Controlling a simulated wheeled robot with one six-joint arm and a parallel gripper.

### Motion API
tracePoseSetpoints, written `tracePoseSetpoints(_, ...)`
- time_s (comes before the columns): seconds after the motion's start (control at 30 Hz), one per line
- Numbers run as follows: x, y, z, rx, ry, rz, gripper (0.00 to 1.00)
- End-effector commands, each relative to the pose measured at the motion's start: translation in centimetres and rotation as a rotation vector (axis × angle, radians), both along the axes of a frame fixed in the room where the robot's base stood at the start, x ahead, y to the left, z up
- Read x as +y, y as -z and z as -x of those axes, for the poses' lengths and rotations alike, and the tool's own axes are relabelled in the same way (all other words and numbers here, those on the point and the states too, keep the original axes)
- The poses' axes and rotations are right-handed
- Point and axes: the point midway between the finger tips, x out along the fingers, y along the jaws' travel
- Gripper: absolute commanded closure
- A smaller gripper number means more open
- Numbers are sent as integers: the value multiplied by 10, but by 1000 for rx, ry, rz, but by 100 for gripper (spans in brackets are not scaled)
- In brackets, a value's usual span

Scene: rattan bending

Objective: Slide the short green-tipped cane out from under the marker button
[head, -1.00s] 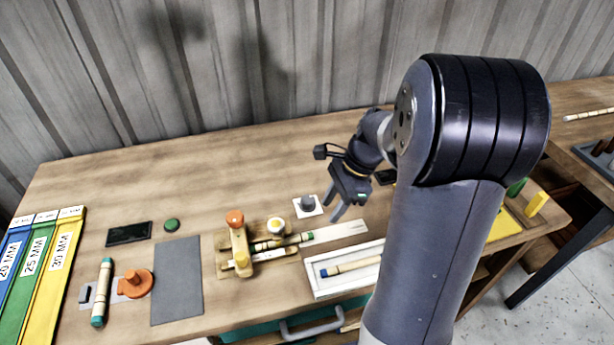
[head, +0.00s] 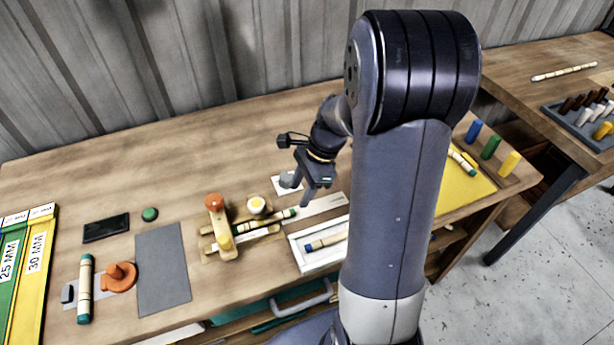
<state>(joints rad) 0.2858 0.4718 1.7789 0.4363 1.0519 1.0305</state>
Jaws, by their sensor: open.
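A green-tipped cane (head: 270,220) lies slanted in a wooden jig (head: 226,252) with an orange knob (head: 214,201), in the head view. A round white-and-yellow button (head: 256,204) is close behind this cane; I cannot tell whether it presses on it. Another cane with green-blue ends (head: 85,288) lies at the left, beside an orange knobbed piece (head: 121,276). My gripper (head: 304,192) is open, pointing down beside a grey knob on a white square (head: 279,191), right of the jig. Its jaws look empty.
A white tray (head: 305,265) with a blue-tipped cane (head: 326,240) is in front of my gripper. A grey mat (head: 163,270), dark slab (head: 106,228) and green button (head: 149,214) lie left. A yellow mat (head: 455,196) is right of my arm. The back of the table is clear.

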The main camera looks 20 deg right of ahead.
Motion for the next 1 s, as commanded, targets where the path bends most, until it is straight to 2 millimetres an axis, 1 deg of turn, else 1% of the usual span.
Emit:
tracePoseSetpoints(0.03, 5, 10, 1, 6, -2, -1, 55)
tracePoseSetpoints(0.2, 16, 37, 2, 6, -1, -1, 55)
tracePoseSetpoints(0.3, 20, 48, 1, 4, -2, -1, 55)
tracePoseSetpoints(0.4, 23, 55, 1, 3, -1, 0, 55)
tracePoseSetpoints(0.53, 25, 59, 1, 1, 1, 0, 55)
tracePoseSetpoints(0.8, 25, 60, 0, 1, 1, 0, 56)
tracePoseSetpoints(1.0, 25, 59, 0, 0, 0, 0, 73)
